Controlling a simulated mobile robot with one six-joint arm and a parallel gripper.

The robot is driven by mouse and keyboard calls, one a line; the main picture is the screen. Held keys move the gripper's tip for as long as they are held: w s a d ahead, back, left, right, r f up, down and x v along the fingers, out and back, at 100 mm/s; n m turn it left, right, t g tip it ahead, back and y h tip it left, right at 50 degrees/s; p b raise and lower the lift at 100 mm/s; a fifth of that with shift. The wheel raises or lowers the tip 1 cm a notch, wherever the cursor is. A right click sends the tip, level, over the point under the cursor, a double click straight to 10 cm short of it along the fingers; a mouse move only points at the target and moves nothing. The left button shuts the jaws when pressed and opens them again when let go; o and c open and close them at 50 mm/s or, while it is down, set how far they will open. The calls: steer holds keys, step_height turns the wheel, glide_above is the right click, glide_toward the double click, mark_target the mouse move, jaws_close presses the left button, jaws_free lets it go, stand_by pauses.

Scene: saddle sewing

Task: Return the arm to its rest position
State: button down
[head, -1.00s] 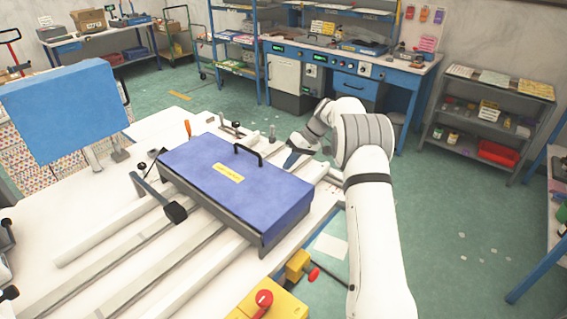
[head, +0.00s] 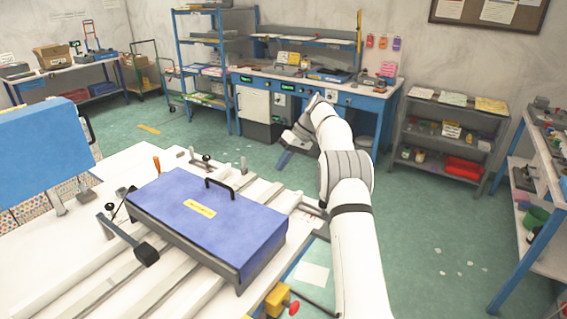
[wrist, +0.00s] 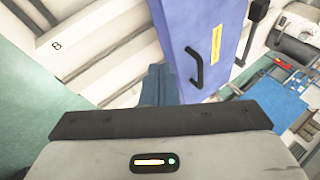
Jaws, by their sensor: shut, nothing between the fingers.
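My white arm (head: 352,235) rises from the bottom of the head view and bends at a grey-banded joint. My gripper (head: 284,158) hangs at its end, beyond the far right side of the blue lidded box, with its blue fingers pointing down and left. In the wrist view the gripper's blue fingers (wrist: 160,84) are together with nothing between them. The blue lidded box (head: 208,222) with a black handle and yellow label lies on the white rail table. It also shows in the wrist view (wrist: 205,30), close beside the fingers in the picture.
The white rail table (head: 60,255) carries a black-knobbed clamp (head: 146,253) at the box's near side. A blue panel (head: 38,152) stands at left. A yellow box with a red knob (head: 277,300) is near my arm. Green floor (head: 425,240) is open at right.

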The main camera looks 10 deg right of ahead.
steer(key=s+a+r+m+t+h, duration=0.1)
steer(key=s+r+m+h, duration=0.1)
steer(key=s+r, duration=0.6)
steer(key=s+a+r+m+t+h, duration=0.15)
steer(key=s+r, duration=0.35)
steer(key=s, duration=0.7)
steer(key=s+f+m+t+h, duration=0.1)
steer(key=s+f, duration=0.3)
steer(key=s, duration=0.9)
steer(key=s+f+m+h, duration=0.1)
steer(key=s+f+h, duration=0.1)
steer(key=s, duration=1.1)
steer(key=shift+s+d+f+t, duration=0.2)
steer(key=shift+f+t, duration=0.15)
steer(key=shift+f, duration=0.5)
